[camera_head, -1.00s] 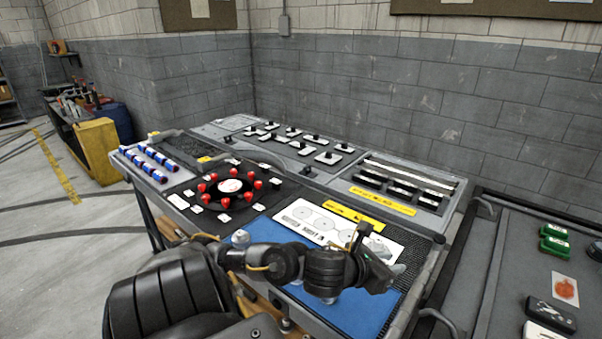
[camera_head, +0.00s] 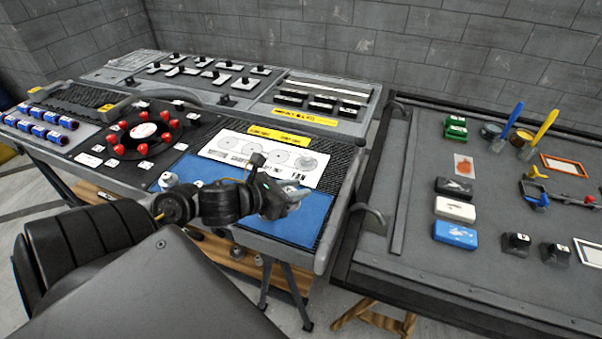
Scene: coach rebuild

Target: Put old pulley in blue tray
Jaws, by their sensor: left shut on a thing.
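My left gripper (camera_head: 284,203) is over the front of the left bench, above a flat blue area (camera_head: 308,222) that may be the blue tray. It is shut on a small grey thing, probably the old pulley, mostly hidden by the fingers. A grey round part (camera_head: 308,163) rests on the white sheet with printed circles (camera_head: 240,152), just behind the gripper. Another small grey part (camera_head: 168,181) stands at the left end of the blue area. My right gripper is not in view.
A disc with red knobs (camera_head: 143,131) and blue cylinders (camera_head: 40,131) lie on the left. A second bench (camera_head: 420,275) on the right, beyond a narrow gap, carries a blue box (camera_head: 455,235), a white box (camera_head: 455,209) and an orange frame (camera_head: 564,165). A grey wall stands behind.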

